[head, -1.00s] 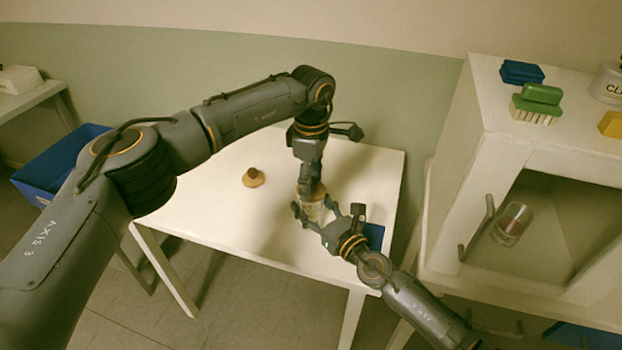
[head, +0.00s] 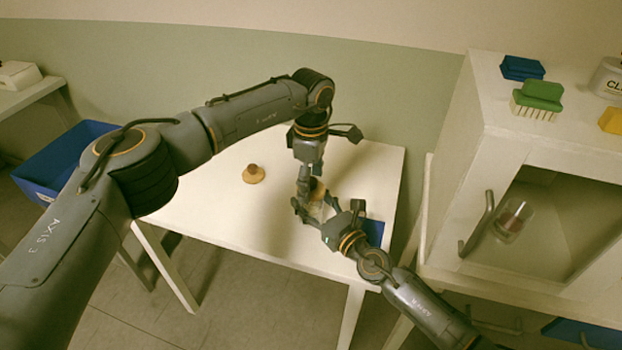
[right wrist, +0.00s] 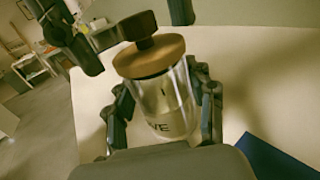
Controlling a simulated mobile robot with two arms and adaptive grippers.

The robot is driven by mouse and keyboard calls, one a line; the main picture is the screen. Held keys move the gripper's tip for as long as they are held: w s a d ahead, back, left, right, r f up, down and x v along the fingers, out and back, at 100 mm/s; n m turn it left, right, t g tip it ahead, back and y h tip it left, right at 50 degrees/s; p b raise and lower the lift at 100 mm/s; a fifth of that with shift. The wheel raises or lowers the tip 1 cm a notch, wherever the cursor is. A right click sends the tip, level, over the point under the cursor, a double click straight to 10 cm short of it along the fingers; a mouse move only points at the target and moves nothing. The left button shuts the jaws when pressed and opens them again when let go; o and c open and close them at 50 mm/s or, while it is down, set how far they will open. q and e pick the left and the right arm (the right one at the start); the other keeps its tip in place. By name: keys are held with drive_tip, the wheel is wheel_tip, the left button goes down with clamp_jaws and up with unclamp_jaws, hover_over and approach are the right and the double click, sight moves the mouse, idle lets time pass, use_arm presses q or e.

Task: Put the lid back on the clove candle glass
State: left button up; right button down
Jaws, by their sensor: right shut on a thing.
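The clove candle glass (right wrist: 165,105), clear with a pale label ending in "VE", stands on the white table; it also shows in the head view (head: 316,209). My right gripper (right wrist: 160,120) is shut on its sides. A round wooden lid (right wrist: 149,57) with a darker knob sits over the mouth of the glass; whether it is fully seated is hard to tell. My left gripper (head: 311,183) is above the lid. Its fingers stand apart on either side of the knob, with gaps showing in the right wrist view.
Another wooden lid with a knob (head: 253,174) lies on the table (head: 215,215) to the left. A blue flat item (head: 374,232) lies right of the glass. A cabinet (head: 455,150) stands at right, with a glass (head: 513,219) inside and a green brush (head: 538,98) on top.

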use_arm(q)
drive_tip(key=shift+r, duration=0.1)
wheel_tip(320, 180, up, 12)
idle(0.7)
use_arm(e)
drive_tip(key=shift+c, duration=2)
unclamp_jaws()
drive_tip(key=v, duration=1.2)
